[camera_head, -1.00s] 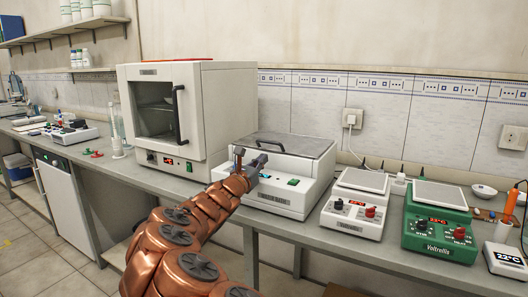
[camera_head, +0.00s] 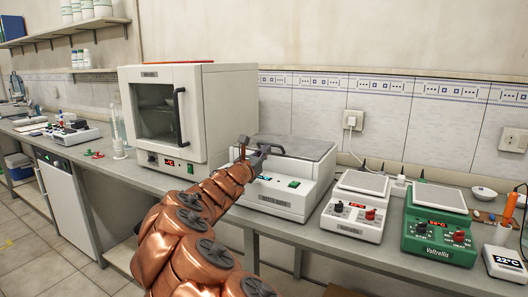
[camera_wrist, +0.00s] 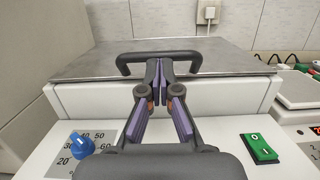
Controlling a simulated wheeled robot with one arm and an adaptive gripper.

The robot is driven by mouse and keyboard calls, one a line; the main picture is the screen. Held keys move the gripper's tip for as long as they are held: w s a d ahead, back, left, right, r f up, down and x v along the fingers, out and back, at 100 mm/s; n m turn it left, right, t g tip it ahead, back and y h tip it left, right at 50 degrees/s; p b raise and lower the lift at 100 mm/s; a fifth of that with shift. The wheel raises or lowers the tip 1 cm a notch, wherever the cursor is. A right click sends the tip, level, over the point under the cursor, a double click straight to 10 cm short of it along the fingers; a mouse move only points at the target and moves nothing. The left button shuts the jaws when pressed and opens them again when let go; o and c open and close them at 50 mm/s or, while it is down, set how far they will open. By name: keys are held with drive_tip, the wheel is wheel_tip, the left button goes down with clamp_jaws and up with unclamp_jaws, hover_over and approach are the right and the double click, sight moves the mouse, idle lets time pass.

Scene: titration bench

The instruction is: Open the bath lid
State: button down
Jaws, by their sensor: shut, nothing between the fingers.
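The white water bath (camera_head: 288,190) stands on the bench with its grey metal lid (camera_head: 305,147) lying flat and closed on top. A dark bar handle (camera_wrist: 190,56) runs along the lid's front edge in the wrist view. My gripper (camera_wrist: 158,66) is shut and empty, with its fingertips at the middle of the handle. I cannot tell whether the fingertips touch the bar or sit just in front of it. In the head view my gripper (camera_head: 262,150) is at the lid's front left, hiding part of the handle.
A white oven (camera_head: 185,110) stands close on the left. The bath's front panel has a blue knob (camera_wrist: 82,144) and a green switch (camera_wrist: 259,147). A white hotplate (camera_head: 352,205) and a green one (camera_head: 437,225) stand to the right. A wall socket (camera_head: 354,119) is behind.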

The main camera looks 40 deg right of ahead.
drive_tip(key=shift+d+r+p, duration=0.1)
drive_tip(key=shift+r+p, duration=0.4)
drive_tip(key=shift+p, duration=0.05)
